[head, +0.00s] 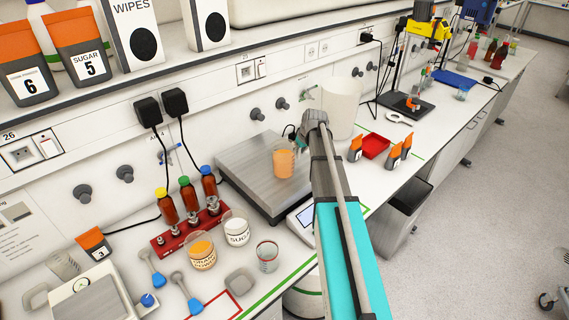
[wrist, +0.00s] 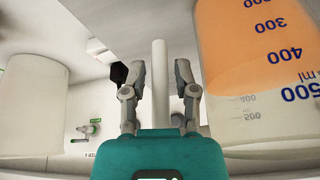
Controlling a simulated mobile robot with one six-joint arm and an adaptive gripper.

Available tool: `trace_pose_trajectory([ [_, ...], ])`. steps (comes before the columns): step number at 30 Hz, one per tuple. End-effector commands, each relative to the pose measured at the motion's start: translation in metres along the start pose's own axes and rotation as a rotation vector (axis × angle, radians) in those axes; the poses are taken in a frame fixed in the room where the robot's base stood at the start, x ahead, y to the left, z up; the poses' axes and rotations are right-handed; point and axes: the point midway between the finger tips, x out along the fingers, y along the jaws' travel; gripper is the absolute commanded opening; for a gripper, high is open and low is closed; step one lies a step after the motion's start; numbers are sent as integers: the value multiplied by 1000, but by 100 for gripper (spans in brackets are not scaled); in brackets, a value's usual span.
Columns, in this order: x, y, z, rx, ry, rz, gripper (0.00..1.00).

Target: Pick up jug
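A clear graduated jug (head: 284,160) with orange liquid stands upright on the flat metal platform (head: 258,190). In the wrist view, which looks upside down, the jug (wrist: 265,70) fills the right side, with blue volume marks up to 500 ml. My gripper (head: 298,138) is beside the jug, at its top right in the head view. In the wrist view my gripper (wrist: 160,72) has its two fingers apart. A pale upright bar (wrist: 160,60) shows between them; I cannot tell whether it is the jug's handle or whether the fingers touch it.
A large white container (head: 343,100) stands behind my arm and shows at left in the wrist view (wrist: 30,100). A red tray (head: 375,146) and small orange-topped packs (head: 395,157) lie right of my arm. A red rack (head: 190,232) with bottles and several cups stand in front.

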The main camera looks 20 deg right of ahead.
Motion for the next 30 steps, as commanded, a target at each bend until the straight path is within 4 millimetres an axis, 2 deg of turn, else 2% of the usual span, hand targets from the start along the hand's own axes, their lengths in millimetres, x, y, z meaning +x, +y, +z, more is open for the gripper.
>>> trace_pose_trajectory([
  [8, 0, 0, 0, 0, 0, 0, 38],
  [15, 0, 1, 0, 1, 0, 0, 0],
  [30, -1, 1, 0, 1, 0, 0, 0],
])
